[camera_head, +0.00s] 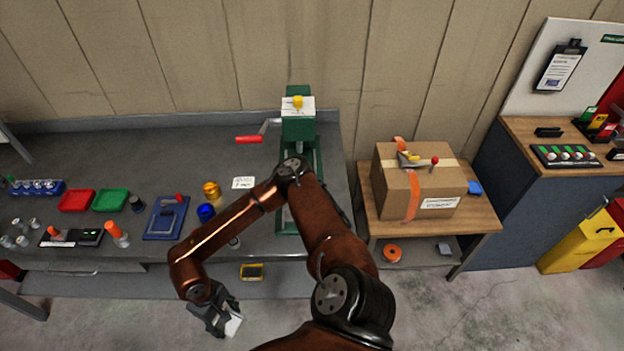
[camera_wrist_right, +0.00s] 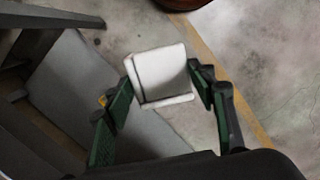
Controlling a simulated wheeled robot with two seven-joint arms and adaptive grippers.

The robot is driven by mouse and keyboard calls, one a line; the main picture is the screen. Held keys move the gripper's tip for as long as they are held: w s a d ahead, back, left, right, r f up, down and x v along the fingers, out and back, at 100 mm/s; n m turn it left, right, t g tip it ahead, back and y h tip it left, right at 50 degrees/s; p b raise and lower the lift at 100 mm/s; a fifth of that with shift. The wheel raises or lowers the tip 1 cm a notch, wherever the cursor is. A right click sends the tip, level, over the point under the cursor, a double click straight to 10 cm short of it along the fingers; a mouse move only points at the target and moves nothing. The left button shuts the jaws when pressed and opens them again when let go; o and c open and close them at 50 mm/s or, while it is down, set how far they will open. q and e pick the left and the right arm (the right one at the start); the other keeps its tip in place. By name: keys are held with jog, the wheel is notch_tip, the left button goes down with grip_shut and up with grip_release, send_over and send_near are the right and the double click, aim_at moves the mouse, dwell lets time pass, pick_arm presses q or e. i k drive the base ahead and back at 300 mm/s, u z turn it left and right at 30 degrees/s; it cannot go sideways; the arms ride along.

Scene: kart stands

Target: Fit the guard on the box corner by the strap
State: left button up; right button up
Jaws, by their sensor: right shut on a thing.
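The cardboard box (camera_head: 440,185) stands on a small wooden table at the right. An orange strap (camera_head: 413,195) runs over its top and down its front face, with a red-knobbed metal buckle (camera_head: 415,160) on top. My right gripper (camera_head: 228,318) is low in front of the long grey bench, well to the left of the box. It is shut on a white guard (camera_head: 234,325). In the right wrist view the guard (camera_wrist_right: 162,72) shows as a pale folded piece between the two fingers (camera_wrist_right: 160,88). My left gripper is not in view.
The box's wooden table (camera_head: 485,222) has a lower shelf with an orange roll (camera_head: 392,253). A blue piece (camera_head: 474,187) lies right of the box. A green press (camera_head: 299,125) and coloured trays (camera_head: 110,200) stand on the grey bench (camera_head: 130,160). Bare floor lies in front.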

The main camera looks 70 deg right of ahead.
aim_at(391, 190)
jog(key=z, duration=1.8)
